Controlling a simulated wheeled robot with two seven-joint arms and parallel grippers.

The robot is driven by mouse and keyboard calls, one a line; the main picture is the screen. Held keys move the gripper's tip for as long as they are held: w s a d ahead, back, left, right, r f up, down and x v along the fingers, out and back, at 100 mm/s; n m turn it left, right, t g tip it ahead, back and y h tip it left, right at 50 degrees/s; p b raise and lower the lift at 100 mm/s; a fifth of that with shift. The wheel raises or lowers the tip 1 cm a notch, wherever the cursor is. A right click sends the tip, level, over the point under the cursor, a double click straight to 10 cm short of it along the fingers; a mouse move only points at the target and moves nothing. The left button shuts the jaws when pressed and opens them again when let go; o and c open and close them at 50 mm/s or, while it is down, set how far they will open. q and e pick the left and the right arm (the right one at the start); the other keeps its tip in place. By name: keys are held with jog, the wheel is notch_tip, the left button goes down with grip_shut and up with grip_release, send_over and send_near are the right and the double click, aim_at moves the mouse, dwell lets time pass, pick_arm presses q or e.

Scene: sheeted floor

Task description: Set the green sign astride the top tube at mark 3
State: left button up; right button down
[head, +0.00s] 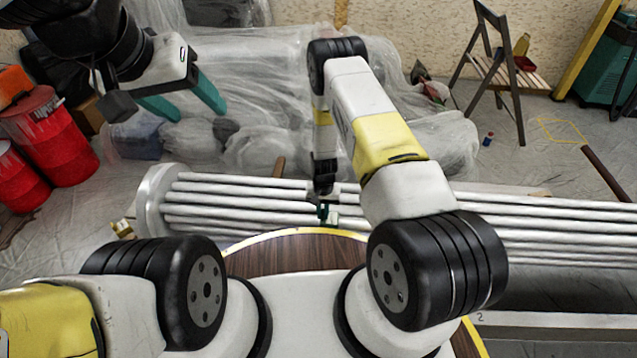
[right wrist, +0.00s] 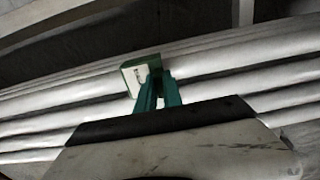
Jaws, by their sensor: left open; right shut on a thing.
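The green sign (right wrist: 138,76), with a pale face and a dark mark, shows at the fingertips of my right gripper (right wrist: 158,90) in the right wrist view. My right gripper (head: 324,208) is shut on it, over the bundle of long white tubes (head: 235,210) in the head view. The sign lies close against the tubes; I cannot tell whether it touches or straddles one. The tubes also run across the right wrist view (right wrist: 225,52). My left gripper (head: 187,103) is open and empty, up at the left, well away from the tubes. I cannot make out mark 3.
A pale strip with a "2" (head: 540,320) lies at the lower right. A round wooden top (head: 290,250) with a yellow rim is in front of the tubes. Red drums (head: 55,135) stand at the left. Plastic-covered goods (head: 270,90) and a folding chair (head: 495,70) are behind.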

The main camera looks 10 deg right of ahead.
dwell(0.8)
jog(key=c, duration=1.4)
grip_release()
jog(key=shift+r, duration=0.1)
notch_tip(320, 180, up, 8)
jog(key=shift+f, duration=0.2)
notch_tip(320, 180, up, 34)
jog(key=s+d+t+y, duration=0.1)
jog(key=d+t+y, duration=0.1)
jog(key=t, duration=0.1)
jog(key=s+d+r+n+t, duration=0.1)
jog(key=s+r, duration=0.7)
jog(key=s, duration=0.3)
jog(key=s+d+r+n+t, duration=0.2)
jog(key=s+r, duration=0.7)
jog(key=s, duration=0.2)
jog(key=shift+s+d+r, duration=0.15)
jog(key=shift+s+r, duration=0.1)
jog(key=shift+r, duration=0.05)
